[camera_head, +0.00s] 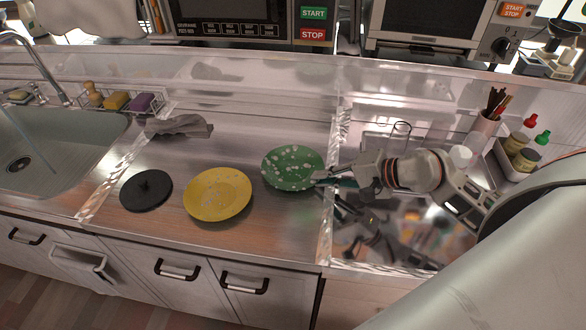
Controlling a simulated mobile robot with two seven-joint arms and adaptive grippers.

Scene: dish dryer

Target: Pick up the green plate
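The green plate (290,168), speckled with white, lies on the counter in the middle of the head view. My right gripper (322,181) comes in from the right and is at the plate's right edge. Its fingers overlap the rim in the picture. I cannot tell whether they touch or grip it. My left gripper is not in view.
A yellow plate (217,196) lies left of the green plate, and a black round lid (146,190) lies further left. A grey cloth (179,125) is behind them. The sink (62,165) is at left. A clear divider stands right of the plate.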

